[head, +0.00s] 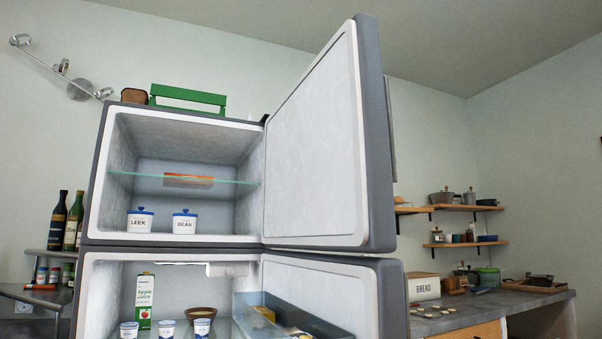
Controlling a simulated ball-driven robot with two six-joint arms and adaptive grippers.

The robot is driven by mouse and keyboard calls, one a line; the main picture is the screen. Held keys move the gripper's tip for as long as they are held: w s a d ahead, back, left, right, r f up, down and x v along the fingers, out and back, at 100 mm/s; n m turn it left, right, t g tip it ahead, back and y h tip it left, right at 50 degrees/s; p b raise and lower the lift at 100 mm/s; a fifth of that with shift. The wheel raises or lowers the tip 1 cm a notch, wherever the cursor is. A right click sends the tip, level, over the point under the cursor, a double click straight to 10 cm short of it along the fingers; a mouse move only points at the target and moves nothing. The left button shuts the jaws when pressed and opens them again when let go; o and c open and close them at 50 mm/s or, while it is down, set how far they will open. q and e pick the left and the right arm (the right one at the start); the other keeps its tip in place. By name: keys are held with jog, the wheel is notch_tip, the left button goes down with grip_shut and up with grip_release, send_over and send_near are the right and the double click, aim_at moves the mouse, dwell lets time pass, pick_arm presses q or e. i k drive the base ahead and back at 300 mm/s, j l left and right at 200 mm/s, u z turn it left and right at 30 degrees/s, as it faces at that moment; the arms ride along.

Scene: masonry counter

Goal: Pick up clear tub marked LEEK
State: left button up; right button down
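The tub marked LEEK (140,221) stands upright on the floor of the open upper fridge compartment, at the left. It looks whitish with a blue lid and a dark printed label. A similar tub marked BEAN (184,222) stands a little to its right, with a small gap between them. Neither of my grippers shows in the head view.
The upper door (317,140) stands open to the right. A glass shelf (235,183) with a flat orange-brown item (189,181) spans above the tubs. The open lower compartment holds a juice carton (144,300), a brown bowl (201,313) and small cups.

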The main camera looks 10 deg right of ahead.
aim_at(137, 222)
jog(key=l+u, duration=0.8)
jog(key=l, duration=0.8)
jog(key=k+l+u, duration=0.15)
jog(key=l, duration=1.15)
jog(key=j, duration=1.35)
jog(key=i+j, duration=0.1)
jog(key=j+u, duration=0.05)
jog(key=j, duration=0.05)
